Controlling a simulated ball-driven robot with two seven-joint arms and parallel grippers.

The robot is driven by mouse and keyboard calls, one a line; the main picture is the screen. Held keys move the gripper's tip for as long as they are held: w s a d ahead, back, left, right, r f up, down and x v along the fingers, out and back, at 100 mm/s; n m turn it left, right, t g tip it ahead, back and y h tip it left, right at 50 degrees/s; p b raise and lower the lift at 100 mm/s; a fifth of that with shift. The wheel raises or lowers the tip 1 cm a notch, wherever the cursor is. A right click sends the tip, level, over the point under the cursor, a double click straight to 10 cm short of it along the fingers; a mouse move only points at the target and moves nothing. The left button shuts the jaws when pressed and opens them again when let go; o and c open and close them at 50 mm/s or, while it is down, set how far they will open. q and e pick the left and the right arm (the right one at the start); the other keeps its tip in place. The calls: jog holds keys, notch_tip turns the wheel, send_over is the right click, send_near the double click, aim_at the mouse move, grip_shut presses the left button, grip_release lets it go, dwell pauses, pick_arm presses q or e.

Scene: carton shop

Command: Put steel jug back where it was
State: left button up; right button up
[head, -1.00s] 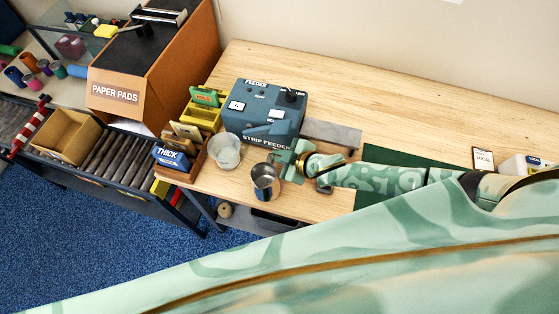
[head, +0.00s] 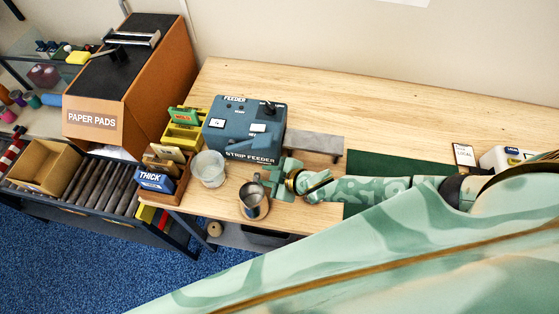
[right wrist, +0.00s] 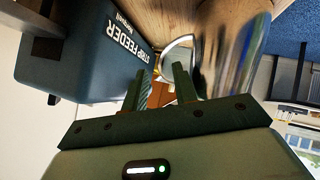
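The steel jug (head: 254,202) stands upright on the wooden bench near its front edge, to the right of a clear cup (head: 208,168). My right gripper (head: 268,181) is just behind and to the right of the jug, low over the bench in front of the strip feeder. In the right wrist view its two fingers (right wrist: 163,88) are apart with nothing held between them. The shiny jug (right wrist: 236,45) lies outside the fingers, close beside the right-hand one. Whether they touch cannot be told. My left gripper is not in view.
The blue-grey strip feeder (head: 244,130) stands behind the gripper; its side fills the left of the right wrist view (right wrist: 85,50). A wooden holder with the THICK card (head: 154,181) is left of the cup. A green mat (head: 390,167) lies rightward. The back of the bench is clear.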

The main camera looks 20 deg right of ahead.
jog(key=p+v, duration=0.1)
jog(key=v, duration=0.9)
jog(key=shift+s, duration=0.2)
